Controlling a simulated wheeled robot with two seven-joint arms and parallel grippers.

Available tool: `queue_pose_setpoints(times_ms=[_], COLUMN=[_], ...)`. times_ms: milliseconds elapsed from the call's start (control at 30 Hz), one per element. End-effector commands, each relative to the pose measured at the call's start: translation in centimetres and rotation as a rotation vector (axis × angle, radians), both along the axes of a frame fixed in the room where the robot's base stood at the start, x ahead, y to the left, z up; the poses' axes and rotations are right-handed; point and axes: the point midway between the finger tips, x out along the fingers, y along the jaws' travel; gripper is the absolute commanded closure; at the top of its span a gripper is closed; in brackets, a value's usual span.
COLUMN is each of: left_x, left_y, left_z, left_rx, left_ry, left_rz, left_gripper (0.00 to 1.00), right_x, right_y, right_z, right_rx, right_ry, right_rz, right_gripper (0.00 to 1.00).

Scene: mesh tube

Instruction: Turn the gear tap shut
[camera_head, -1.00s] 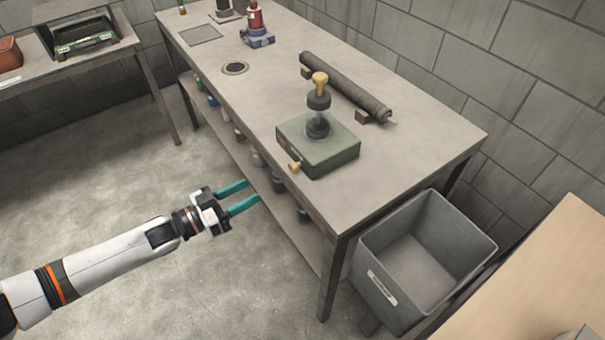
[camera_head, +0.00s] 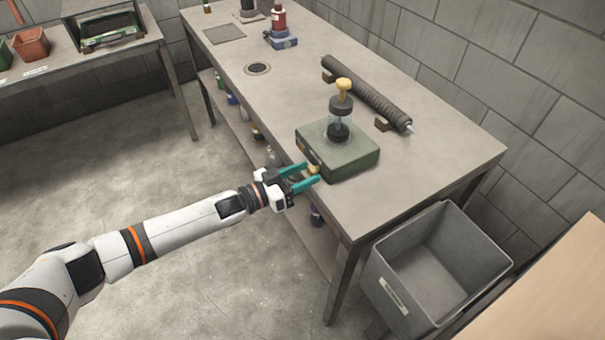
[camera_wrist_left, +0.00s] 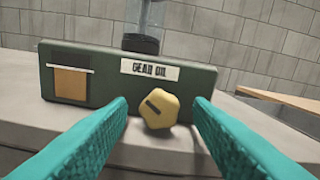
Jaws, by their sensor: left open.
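The gear tap is a yellow knob (camera_wrist_left: 159,108) with a dark slanted mark, on the front of a green box labelled "GEAR OIL" (camera_wrist_left: 112,74). In the head view the green box (camera_head: 350,158) stands on the workbench, with a clear cylinder (camera_head: 338,117) and a yellow-topped cap on it. The knob (camera_head: 313,169) is partly hidden there by the fingers. My left gripper (camera_head: 306,178) is open, its teal fingers pointing at the box front. In the wrist view the knob shows between the fingertips, with a gap on each side. My right gripper is not in view.
The workbench (camera_head: 290,110) carries a dark ribbed tube (camera_head: 370,95) behind the box and a red bottle (camera_head: 278,22) farther back. A grey bin (camera_head: 440,270) stands at the bench's right end. The bench front edge lies close to my left gripper.

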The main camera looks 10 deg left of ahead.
Motion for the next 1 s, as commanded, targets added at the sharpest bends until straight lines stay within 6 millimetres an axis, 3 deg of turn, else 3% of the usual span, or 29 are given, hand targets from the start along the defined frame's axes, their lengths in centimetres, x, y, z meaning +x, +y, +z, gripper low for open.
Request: queue_pose_setpoints(times_ms=[133,400,667,1000], left_x=[0.00,-0.02,-0.02,-0.01], left_y=[0.02,0.04,0.05,0.08], left_z=[0.00,0.00,-0.05,-0.10], left_rx=[0.000,0.000,0.020,0.143], left_ry=[0.000,0.000,-0.027,-0.196], left_rz=[0.000,0.000,0.001,0.002], left_gripper=[0.57,0.98,0.98,0.98], right_x=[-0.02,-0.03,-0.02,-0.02], right_y=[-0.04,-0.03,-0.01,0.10], right_z=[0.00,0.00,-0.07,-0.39], right_rx=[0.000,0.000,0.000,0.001], right_ry=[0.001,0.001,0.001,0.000], right_rz=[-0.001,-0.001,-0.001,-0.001], right_gripper=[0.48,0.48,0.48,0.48])
